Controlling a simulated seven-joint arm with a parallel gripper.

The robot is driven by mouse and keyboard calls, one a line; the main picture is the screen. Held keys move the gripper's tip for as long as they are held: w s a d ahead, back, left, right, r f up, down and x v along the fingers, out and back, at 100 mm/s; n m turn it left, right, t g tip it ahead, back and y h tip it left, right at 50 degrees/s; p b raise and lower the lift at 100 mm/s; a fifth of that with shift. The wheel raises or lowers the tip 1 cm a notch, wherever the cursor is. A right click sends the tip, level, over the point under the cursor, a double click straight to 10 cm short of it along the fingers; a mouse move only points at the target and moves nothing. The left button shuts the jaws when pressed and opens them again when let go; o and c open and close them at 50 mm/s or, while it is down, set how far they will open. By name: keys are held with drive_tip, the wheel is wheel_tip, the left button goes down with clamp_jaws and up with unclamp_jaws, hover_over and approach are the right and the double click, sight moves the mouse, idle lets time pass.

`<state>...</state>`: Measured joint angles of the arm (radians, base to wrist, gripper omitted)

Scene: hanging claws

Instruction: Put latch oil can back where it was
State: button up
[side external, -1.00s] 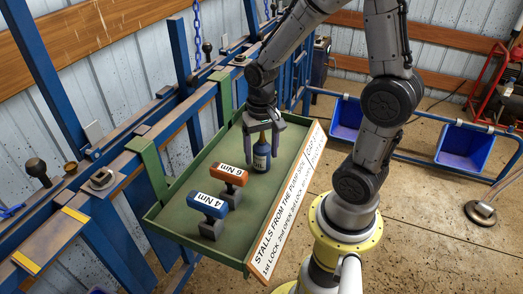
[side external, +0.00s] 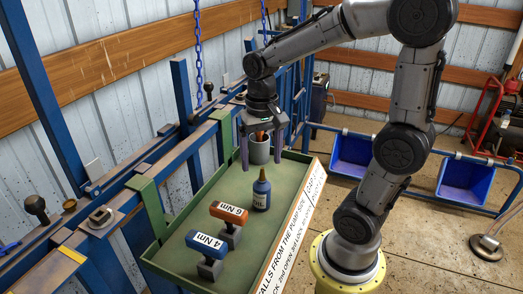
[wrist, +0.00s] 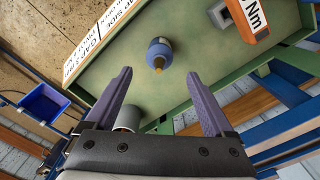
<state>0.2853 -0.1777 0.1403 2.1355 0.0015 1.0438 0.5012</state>
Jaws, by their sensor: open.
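The latch oil can is a small dark blue bottle (side external: 262,192) with a pale label and a yellowish nozzle. It stands upright on the green tray (side external: 190,258), beyond the orange 6 Nm tool. In the wrist view the can (wrist: 159,50) appears from above, ahead of the fingertips and centred between them. My gripper (side external: 261,160) is open and empty, above the can and clear of it. Its two purple fingers also show spread in the wrist view (wrist: 160,74).
An orange 6 Nm tool (side external: 229,213) and a blue 4 Nm tool (side external: 207,242) stand nearer on the tray. A grey cup (side external: 259,150) with orange-handled items stands behind the gripper. A white lettered sign (side external: 294,215) lines the tray's right edge.

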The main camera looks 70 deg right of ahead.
drive_tip(key=shift+r, duration=0.85)
drive_tip(key=s+a+r+n+t, duration=0.3)
drive_tip(key=s+a+n+t, duration=0.2)
drive_tip(key=s+a+n, duration=0.2)
drive_tip(key=shift+s+n+t, duration=0.3)
drive_tip(key=shift+s+n, duration=0.2)
drive_tip(key=shift+n, duration=0.5)
